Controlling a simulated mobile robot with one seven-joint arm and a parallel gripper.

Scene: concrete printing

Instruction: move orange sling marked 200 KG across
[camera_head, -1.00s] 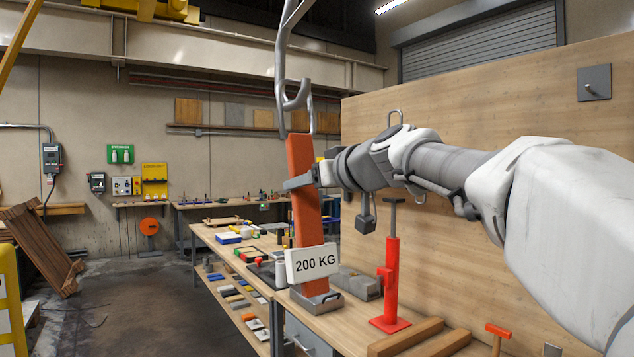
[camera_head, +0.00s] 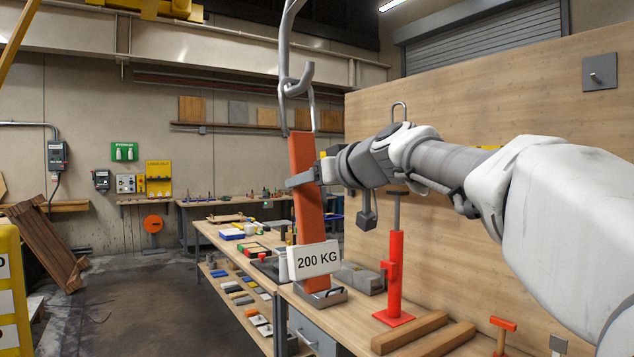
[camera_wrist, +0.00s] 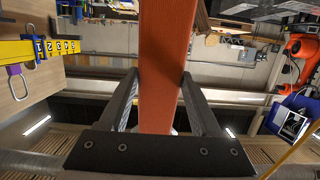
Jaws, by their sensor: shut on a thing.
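The orange sling (camera_head: 306,180) hangs upright, slightly tilted, with a white "200 KG" tag (camera_head: 314,260) on its lower part. Its top is at a grey metal hook (camera_head: 298,85) that hangs from above; whether it bears on the hook is hard to tell. Its lower end is at a grey tray (camera_head: 322,296) on the bench, partly hidden by the tag. My gripper (camera_head: 303,181) is shut on the sling's upper half from the right. In the wrist view the orange strap (camera_wrist: 165,70) runs between my two fingers.
A wooden bench (camera_head: 345,325) holds a red stand (camera_head: 395,280), grey blocks (camera_head: 360,278) and wooden bars (camera_head: 410,332) close to the sling. A tall wooden panel (camera_head: 520,140) stands behind my arm. The floor (camera_head: 150,300) to the left is open.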

